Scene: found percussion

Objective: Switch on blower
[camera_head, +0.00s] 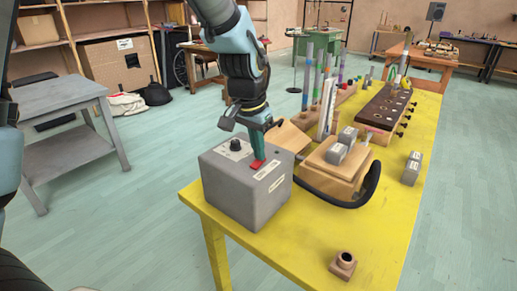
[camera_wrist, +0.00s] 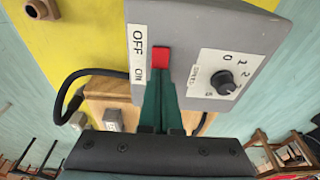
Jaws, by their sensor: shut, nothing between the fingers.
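The blower is a grey box (camera_head: 240,200) on the near left corner of the yellow table; its top also fills the upper right of the wrist view (camera_wrist: 215,30). Its red switch (camera_head: 257,164) is on the top face, beside a white OFF/ON label (camera_wrist: 138,52). In the wrist view the red switch (camera_wrist: 160,57) sits just beyond my fingertips. My gripper (camera_head: 259,157) points down, shut and empty, with its green fingers (camera_wrist: 161,75) at the switch. I cannot tell whether they touch it or which way it is set. A black numbered knob (camera_wrist: 225,82) is beside it.
A wooden box with a black hose (camera_head: 372,185) stands right of the blower. Grey blocks (camera_head: 411,168), upright coloured tubes (camera_head: 308,75) and a dark holed board (camera_head: 388,104) stand farther back. A small brown fitting (camera_head: 343,264) sits near the front edge. The table's front middle is clear.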

